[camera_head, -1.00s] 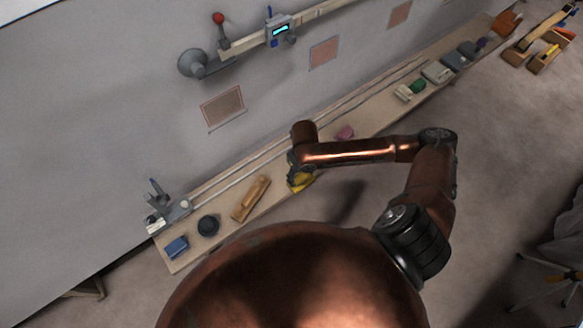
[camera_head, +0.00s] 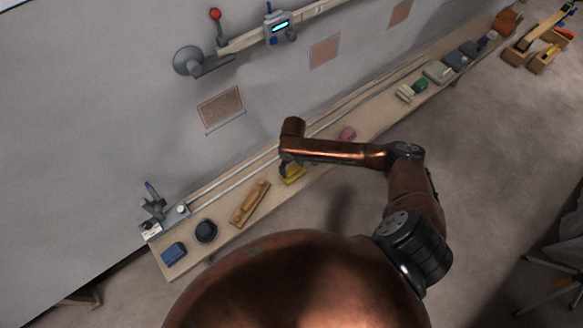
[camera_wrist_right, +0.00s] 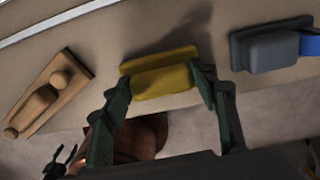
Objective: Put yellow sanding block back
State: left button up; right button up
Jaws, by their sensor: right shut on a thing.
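The yellow sanding block (camera_wrist_right: 160,82) is between the two dark green fingers of my right gripper (camera_wrist_right: 161,88) in the right wrist view, and the gripper is shut on it. In the head view the yellow block (camera_head: 293,174) shows below my right wrist, over the long wooden bench (camera_head: 225,218). My forearm and wrist hide most of the right gripper (camera_head: 288,170) there. A shadow lies on the bench beside the block. I cannot tell whether the block touches the bench.
A wooden plane-like tool (camera_head: 250,204) lies left of the block; a dark round pot (camera_head: 206,231) and blue block (camera_head: 173,253) lie farther left. A grey block (camera_wrist_right: 270,50) lies to the right in the wrist view. A pink block (camera_head: 347,134) is farther along the bench.

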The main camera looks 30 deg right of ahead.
aim_at(292, 168)
jog(key=shift+f, duration=0.2)
jog(key=o, duration=1.4)
jog(key=shift+r, duration=0.1)
notch_tip(292, 168, up, 12)
jog(key=p, duration=0.2)
